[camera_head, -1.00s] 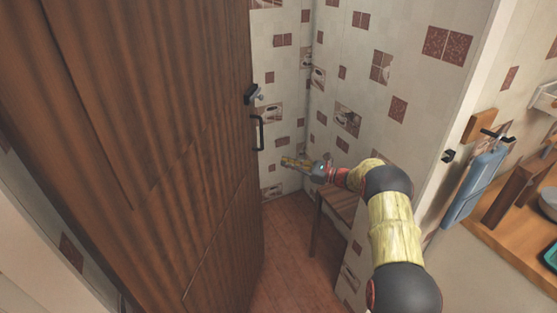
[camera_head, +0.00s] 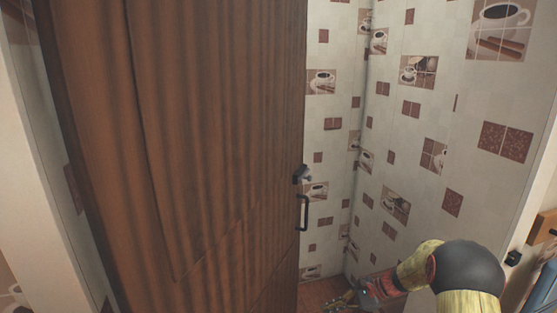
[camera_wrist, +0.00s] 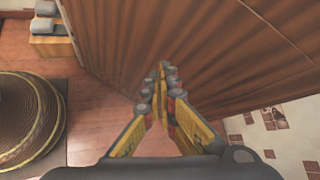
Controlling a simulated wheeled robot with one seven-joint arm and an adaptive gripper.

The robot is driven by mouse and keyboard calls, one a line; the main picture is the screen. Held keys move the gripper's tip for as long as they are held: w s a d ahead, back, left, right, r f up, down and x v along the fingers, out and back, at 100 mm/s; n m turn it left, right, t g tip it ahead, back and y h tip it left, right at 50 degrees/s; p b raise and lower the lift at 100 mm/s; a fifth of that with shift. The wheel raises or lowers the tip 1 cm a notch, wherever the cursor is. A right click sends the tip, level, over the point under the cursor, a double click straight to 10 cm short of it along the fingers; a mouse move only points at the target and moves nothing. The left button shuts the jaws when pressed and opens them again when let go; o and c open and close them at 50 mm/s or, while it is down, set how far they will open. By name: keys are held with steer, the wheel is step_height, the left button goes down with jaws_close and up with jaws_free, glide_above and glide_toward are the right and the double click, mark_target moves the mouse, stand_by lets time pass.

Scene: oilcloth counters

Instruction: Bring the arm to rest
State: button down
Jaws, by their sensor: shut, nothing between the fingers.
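My arm reaches in from the lower right of the head view. My gripper (camera_head: 343,301) is low there, to the right of the brown wooden door (camera_head: 190,150) and below its black handle (camera_head: 303,213). In the wrist view my gripper (camera_wrist: 162,70) points ahead, with its yellow fingers drawn together at the tips and nothing between them. The door (camera_wrist: 190,40) fills the upper middle of that view, beyond the fingertips. I cannot tell the exact gap between fingertips and door.
The door stands open beside a tiled wall (camera_head: 410,150) with coffee-cup pictures. A lock fitting (camera_head: 302,175) sits above the handle. The wrist view shows a round ribbed brown object (camera_wrist: 25,115) at left on the reddish floor (camera_wrist: 95,110), and a wooden piece (camera_wrist: 50,45) at upper left.

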steer(key=s+d+r+n+t+h, duration=0.1)
steer(key=s+r+n+h, duration=0.4)
steer(key=s+r, duration=0.7)
steer(key=s+r+n+t+h, duration=0.3)
steer(key=s+r+n, duration=0.6)
steer(key=s, duration=1.2)
steer(key=shift+s+d+r+n+h, duration=0.15)
steer(key=shift+d+r+n+h, duration=0.25)
steer(key=shift+r+h, duration=1.25)
